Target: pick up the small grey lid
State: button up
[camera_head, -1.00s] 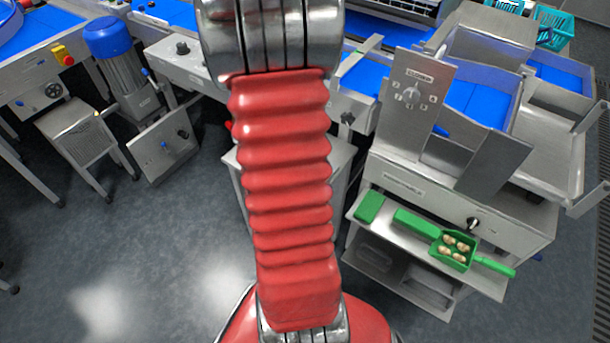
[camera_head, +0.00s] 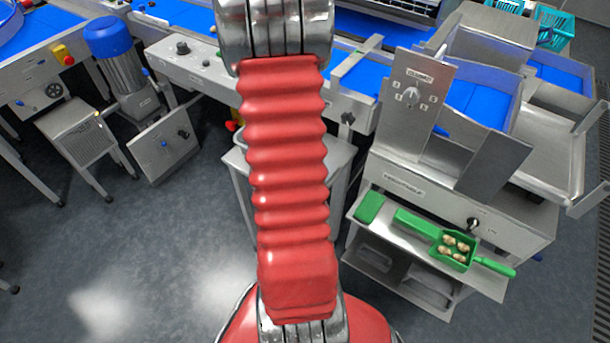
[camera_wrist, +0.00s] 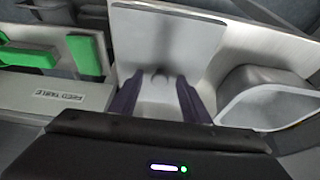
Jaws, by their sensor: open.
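My gripper (camera_wrist: 160,100) shows in the wrist view as two dark fingers standing apart, with nothing held between them. Beyond the fingertips is a pale grey surface with a small, blurred, rounded grey shape (camera_wrist: 160,76) on it. I cannot tell whether this shape is the small grey lid. No lid can be made out for sure in the head view, where my red arm covers the middle and my gripper is out of sight.
A grey bin (camera_wrist: 268,103) lies right of the fingers and a pale upright panel (camera_wrist: 166,32) beyond them. A feed-table label (camera_wrist: 56,95) is at left. In the head view, a green scoop (camera_head: 452,262) holding several dates rests on a metal shelf at right.

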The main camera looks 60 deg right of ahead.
grip_shut()
dwell(0.5)
jog(key=shift+r, duration=0.15)
notch_tip(320, 180, up, 10)
dwell(0.8)
dwell(0.5)
